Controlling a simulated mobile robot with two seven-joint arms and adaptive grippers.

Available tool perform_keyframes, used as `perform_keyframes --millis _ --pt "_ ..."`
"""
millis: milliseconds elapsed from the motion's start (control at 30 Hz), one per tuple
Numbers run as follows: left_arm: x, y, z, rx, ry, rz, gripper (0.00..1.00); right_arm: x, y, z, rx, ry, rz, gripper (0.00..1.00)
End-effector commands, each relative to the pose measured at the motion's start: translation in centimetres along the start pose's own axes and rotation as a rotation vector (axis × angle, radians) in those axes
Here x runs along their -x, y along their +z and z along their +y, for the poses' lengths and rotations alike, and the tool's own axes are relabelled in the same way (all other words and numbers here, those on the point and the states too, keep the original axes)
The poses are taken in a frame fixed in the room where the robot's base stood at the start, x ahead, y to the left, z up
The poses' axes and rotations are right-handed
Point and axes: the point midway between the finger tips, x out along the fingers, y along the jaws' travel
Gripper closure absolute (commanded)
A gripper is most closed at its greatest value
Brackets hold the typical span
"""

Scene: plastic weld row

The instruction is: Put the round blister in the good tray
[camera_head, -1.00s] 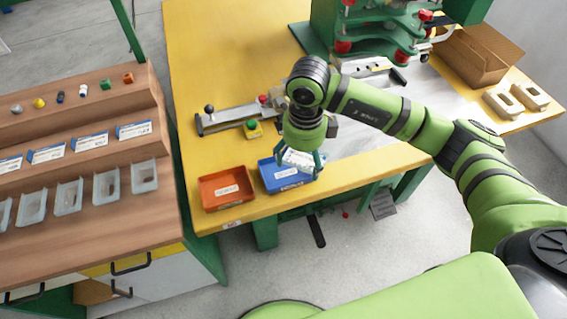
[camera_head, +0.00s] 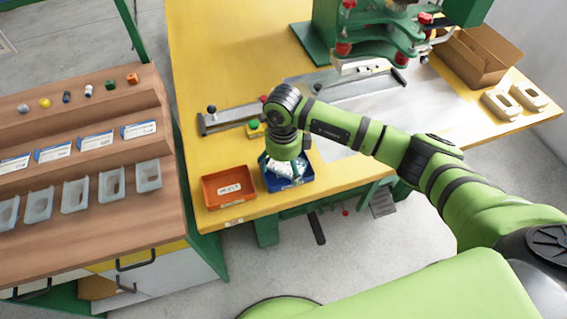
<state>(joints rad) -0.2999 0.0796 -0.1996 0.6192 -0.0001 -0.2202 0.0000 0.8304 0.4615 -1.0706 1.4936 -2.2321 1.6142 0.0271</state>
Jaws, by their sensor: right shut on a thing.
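My right gripper (camera_head: 284,167) points down over the blue tray (camera_head: 290,185), at the front edge of the yellow table. It is shut on a pale, clear-looking blister (camera_head: 279,169), which sits at or inside the tray opening. The gripper covers part of the blister, so its round outline and whether it touches the tray floor cannot be told. The blue tray has a white label on its front, too small to read. My left gripper is out of view.
An orange-red tray (camera_head: 229,188) stands just left of the blue one. A slide rail (camera_head: 240,117) and a green button box (camera_head: 254,129) lie behind. The green press (camera_head: 370,40) and a cardboard box (camera_head: 475,52) stand further back. A wooden rack (camera_head: 80,185) is at left.

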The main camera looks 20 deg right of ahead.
Motion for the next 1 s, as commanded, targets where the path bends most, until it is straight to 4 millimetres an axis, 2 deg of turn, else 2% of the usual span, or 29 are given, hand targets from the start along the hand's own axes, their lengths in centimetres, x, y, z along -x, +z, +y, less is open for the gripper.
perform_keyframes --millis 100,133,167,500,667,767,1000 --pt "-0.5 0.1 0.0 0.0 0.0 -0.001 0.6 -0.5 0.0 0.0 0.0 0.0 0.0 0.44" --pt "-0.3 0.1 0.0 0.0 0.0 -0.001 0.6 -0.3 0.0 0.0 -0.001 0.0 0.0 0.04" --pt "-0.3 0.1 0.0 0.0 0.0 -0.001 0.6 -0.3 0.0 0.0 -0.001 0.0 0.0 0.0" --pt "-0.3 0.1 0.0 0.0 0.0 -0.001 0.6 -0.2 0.0 0.0 -0.001 0.0 0.0 0.0" --pt "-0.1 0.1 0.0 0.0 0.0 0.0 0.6 0.6 0.1 -0.1 0.0 -0.001 -0.003 0.0" --pt "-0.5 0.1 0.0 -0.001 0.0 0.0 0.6 2.2 0.1 -0.1 0.001 -0.004 -0.005 0.0" --pt "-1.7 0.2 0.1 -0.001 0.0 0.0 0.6 7.4 0.1 -0.1 0.001 -0.004 -0.005 0.0"
